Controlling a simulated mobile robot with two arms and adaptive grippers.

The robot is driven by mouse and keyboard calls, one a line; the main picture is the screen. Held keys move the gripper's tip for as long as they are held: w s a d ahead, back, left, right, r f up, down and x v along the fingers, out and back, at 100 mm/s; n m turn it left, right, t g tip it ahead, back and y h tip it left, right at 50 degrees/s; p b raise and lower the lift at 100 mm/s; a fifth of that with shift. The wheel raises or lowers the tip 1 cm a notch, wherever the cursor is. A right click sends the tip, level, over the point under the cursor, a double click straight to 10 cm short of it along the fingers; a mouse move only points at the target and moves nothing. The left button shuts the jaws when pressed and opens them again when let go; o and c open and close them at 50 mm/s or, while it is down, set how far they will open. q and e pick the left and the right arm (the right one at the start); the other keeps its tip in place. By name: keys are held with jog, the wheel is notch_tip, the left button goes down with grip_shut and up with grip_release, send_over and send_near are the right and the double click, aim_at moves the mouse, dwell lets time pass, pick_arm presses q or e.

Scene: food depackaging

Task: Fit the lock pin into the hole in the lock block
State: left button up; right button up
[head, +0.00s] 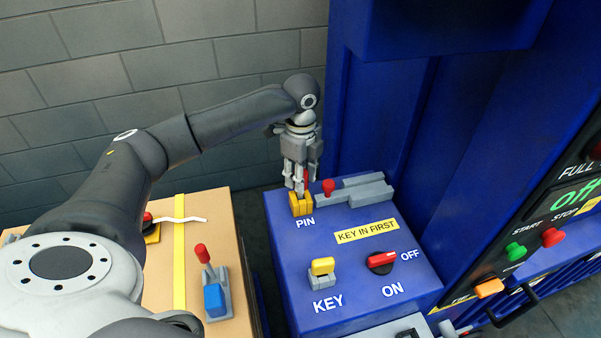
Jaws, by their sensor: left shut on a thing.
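My left gripper (300,180) points straight down over the yellow lock block (300,205), which is marked PIN, on the blue machine's top. It is shut on the lock pin (306,181), of which a thin red part shows between the fingers. The fingertips are right at the top of the block. The fingers hide the hole and the pin's lower end, so I cannot tell whether the pin is in the hole. My right gripper is not in view.
A red knob on a grey bolt (365,192) stands close right of the block. A yellow key (322,267) and a red switch (382,261) are nearer. A cardboard box (160,275) at left bears a red-handled blue and grey device (214,295). The blue cabinet (385,130) rises behind.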

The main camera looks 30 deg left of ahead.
pick_arm(q)
jog(key=shift+f, duration=0.85)
jog(key=o, duration=1.2)
jog(key=shift+c, duration=0.2)
notch_tip(320, 180, up, 12)
jog(key=shift+r, duration=0.1)
